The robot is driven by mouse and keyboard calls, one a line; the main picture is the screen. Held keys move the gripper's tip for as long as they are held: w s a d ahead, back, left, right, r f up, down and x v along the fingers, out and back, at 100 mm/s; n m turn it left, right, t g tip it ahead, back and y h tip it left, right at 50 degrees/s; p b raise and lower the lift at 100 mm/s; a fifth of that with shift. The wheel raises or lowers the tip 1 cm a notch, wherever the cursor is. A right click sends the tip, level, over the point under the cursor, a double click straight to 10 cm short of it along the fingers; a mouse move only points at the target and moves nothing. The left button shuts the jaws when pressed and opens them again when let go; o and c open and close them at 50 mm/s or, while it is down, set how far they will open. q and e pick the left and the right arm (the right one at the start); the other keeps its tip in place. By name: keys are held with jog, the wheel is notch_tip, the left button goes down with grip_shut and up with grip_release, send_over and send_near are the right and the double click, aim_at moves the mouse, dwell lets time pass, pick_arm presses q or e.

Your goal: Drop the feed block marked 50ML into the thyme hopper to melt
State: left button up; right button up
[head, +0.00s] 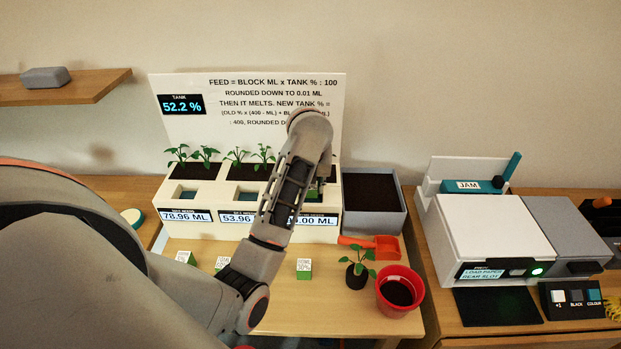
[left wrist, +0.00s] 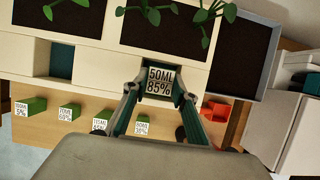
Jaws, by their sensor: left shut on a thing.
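The feed block marked 50ML 85% (left wrist: 159,80) is green with a white label. My left gripper (left wrist: 159,92) is shut on it, a fingertip on each side. In the left wrist view the block covers the planter's right-hand hopper; its height over the opening is unclear. In the head view my left arm hides most of that hopper and part of its display, which ends in 4.00 ML (head: 318,219). The planter (head: 250,234) has a middle hopper (head: 243,197) and a left hopper (head: 187,195). No thyme label is readable. My right gripper is out of view.
Several other green blocks stand on the table, one marked 110ML (left wrist: 104,124). A potted seedling (head: 357,275), a red pot (head: 399,291) and an orange scoop (head: 380,246) are right of the planter. A soil tray (head: 389,228) adjoins it. A printer (head: 490,238) stands further right.

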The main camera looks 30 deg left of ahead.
pick_arm(q)
jog(key=shift+f, duration=0.3)
jog(key=o, duration=1.2)
jog(key=shift+d+r, duration=0.1)
jog(key=shift+r, duration=0.1)
jog(key=s+d, duration=0.2)
jog(key=s, duration=0.1)
jog(key=s+d, duration=0.2)
jog(key=s, duration=0.2)
jog(key=s+d, duration=0.2)
jog(key=s, duration=0.1)
jog(key=shift+s+d+r, duration=0.15)
jog(key=shift+s+r, duration=0.15)
jog(key=shift+r, duration=0.05)
